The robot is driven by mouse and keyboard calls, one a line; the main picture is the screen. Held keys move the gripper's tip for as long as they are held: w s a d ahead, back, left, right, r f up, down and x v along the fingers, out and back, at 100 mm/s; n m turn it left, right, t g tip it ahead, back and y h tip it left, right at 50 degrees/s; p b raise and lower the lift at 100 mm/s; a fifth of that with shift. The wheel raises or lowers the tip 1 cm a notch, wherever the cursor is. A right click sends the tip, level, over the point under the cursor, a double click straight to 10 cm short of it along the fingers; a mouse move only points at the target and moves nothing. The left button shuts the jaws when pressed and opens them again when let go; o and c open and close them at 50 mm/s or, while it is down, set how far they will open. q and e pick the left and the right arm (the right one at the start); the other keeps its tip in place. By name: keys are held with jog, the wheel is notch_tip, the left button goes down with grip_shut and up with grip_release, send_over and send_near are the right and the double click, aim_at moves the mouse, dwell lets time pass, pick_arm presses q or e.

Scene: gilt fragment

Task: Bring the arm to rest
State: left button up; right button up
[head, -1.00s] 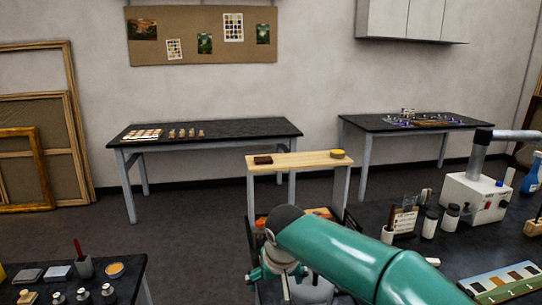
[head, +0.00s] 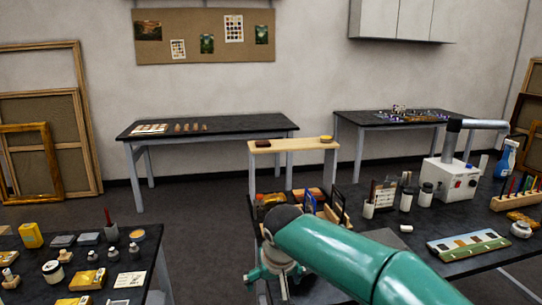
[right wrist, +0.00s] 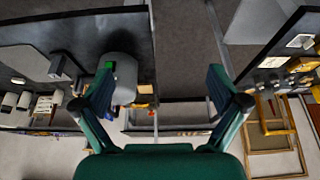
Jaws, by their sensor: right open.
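My right arm reaches in from the bottom right of the head view, over the near edge of the right table. My right gripper (head: 283,280) hangs at its end, pointing down and partly hidden by the arm. In the right wrist view the right gripper (right wrist: 160,85) shows two green and grey fingers spread wide apart. I see nothing held between them, only the floor and table parts farther off. My left gripper is in neither view.
A low table (head: 30,288) at left holds small bottles and boxes. Floor (head: 190,225) lies open between the tables.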

jog(key=d+f+m+g+h+b, duration=0.1)
jog(key=d+f+b, duration=0.1)
jog(key=d+f, duration=0.6)
jog(key=s+d+f+m+g+b, duration=0.1)
jog(key=s+d+f+g+b, duration=0.2)
jog(key=f, duration=0.8)
jog(key=s+d+f+m+g+b, duration=0.1)
jog(key=s+d+f, duration=0.3)
jog(key=f, duration=0.6)
pick_arm(q)
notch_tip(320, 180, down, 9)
jog(key=b, duration=0.2)
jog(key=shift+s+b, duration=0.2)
jog(key=shift+b, duration=0.2)
pick_arm(e)
jog(key=s+a+f+y, duration=0.1)
jog(key=s+f+y, duration=0.1)
jog(key=s+f, duration=0.6)
jog(key=s+a+f+m+t+y, duration=0.1)
jog(key=s+a+f+y, duration=0.1)
jog(key=s+f, duration=0.6)
jog(key=shift+s+a+f, duration=0.2)
jog(key=shift+s+f, duration=0.15)
jog(key=shift+s, duration=2.6)
